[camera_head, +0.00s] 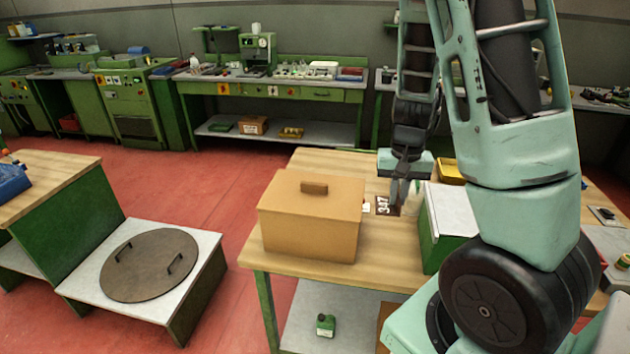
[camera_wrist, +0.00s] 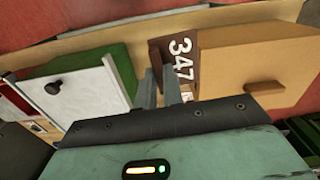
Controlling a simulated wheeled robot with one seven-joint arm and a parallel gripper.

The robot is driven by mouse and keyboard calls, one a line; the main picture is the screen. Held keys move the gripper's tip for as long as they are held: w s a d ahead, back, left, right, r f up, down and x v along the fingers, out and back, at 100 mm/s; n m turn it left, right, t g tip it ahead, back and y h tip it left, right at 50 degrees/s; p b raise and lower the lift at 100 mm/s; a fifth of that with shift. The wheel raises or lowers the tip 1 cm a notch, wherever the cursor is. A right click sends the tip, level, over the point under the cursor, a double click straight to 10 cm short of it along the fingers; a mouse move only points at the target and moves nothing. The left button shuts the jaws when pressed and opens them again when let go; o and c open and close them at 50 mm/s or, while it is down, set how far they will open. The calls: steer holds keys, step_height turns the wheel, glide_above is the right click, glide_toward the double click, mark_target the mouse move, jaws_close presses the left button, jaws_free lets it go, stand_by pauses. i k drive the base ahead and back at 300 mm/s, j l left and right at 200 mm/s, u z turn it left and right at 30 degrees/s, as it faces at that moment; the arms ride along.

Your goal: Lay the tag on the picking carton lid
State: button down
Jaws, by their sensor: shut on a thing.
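The tag is a dark brown plate with white digits 347 (camera_head: 383,206), seen between the carton and the green box. In the wrist view the tag (camera_wrist: 178,58) is at the fingertips. My gripper (camera_head: 400,192) points down over the table and is shut on the tag; the wrist view shows its two fingers (camera_wrist: 158,82) reaching to the tag's edge. The carton is a tan box (camera_head: 308,228) with a closed lid (camera_head: 290,187) and a block handle, left of my gripper. In the wrist view the carton (camera_wrist: 245,62) is right of the tag.
A green box with a white lid (camera_head: 455,207) stands close on the right of my gripper. A yellow tray (camera_head: 450,168) is behind it. A small white card (camera_head: 366,207) is beside the tag.

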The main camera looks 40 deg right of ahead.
mark_target(318, 181)
steer(key=i, duration=0.9)
